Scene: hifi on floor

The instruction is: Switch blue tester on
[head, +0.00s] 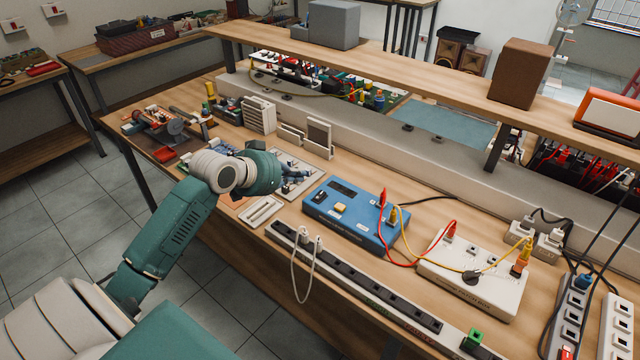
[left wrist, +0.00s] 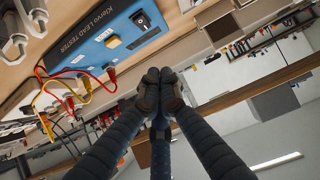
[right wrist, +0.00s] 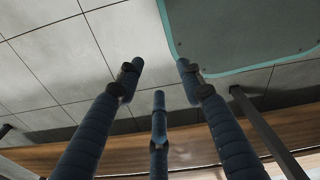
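The blue tester (head: 345,228) lies on the bench, right of my left gripper (head: 303,175). It has a dark panel, a pale yellow button (head: 340,208) and red and yellow leads plugged in at its right. In the left wrist view the tester (left wrist: 85,62) shows lettering, the pale button (left wrist: 112,41) and a black switch-like part (left wrist: 141,20). My left gripper (left wrist: 160,82) is shut, with its fingertips together and nothing seen between them, apart from the tester. My right gripper (right wrist: 155,80) is open and empty above the floor; it is outside the head view.
A white box (head: 475,275) with leads stands right of the tester. A long power strip (head: 350,287) with white plugs runs along the bench front. A raised shelf (head: 420,80) spans behind. Small white modules (head: 318,138) stand behind my left gripper.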

